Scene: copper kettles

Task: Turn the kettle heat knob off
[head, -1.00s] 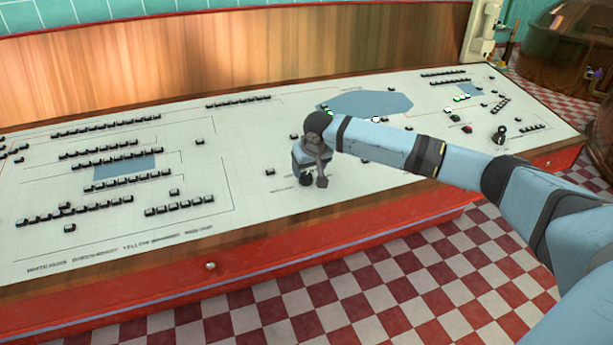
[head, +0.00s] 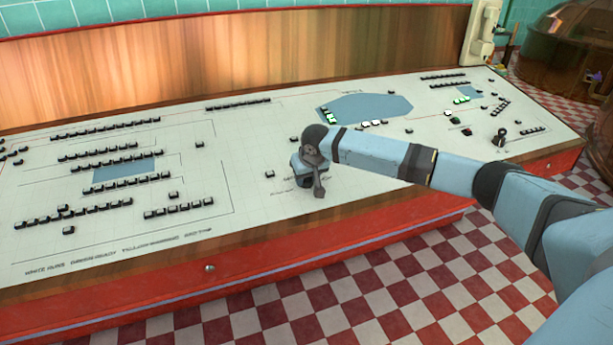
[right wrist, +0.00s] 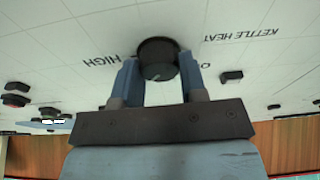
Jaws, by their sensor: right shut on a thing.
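The kettle heat knob (right wrist: 157,50) is a round dark knob on the white panel in the right wrist view. It sits between the two blue fingers of my right gripper (right wrist: 158,75), which is shut on it. The upside-down labels "HIGH" and "KETTLE HEAT" show on either side, and another label beginning with "O" is partly hidden by a finger. In the head view my right gripper (head: 308,180) points down at the middle of the panel and hides the knob. My left gripper is in neither view.
The sloped white control panel (head: 270,210) carries several rows of black buttons and a black-handled lever (head: 501,136) at the right. A red front edge (head: 290,238) borders it. A copper kettle (head: 565,50) stands behind at the right. Checkered floor lies in front.

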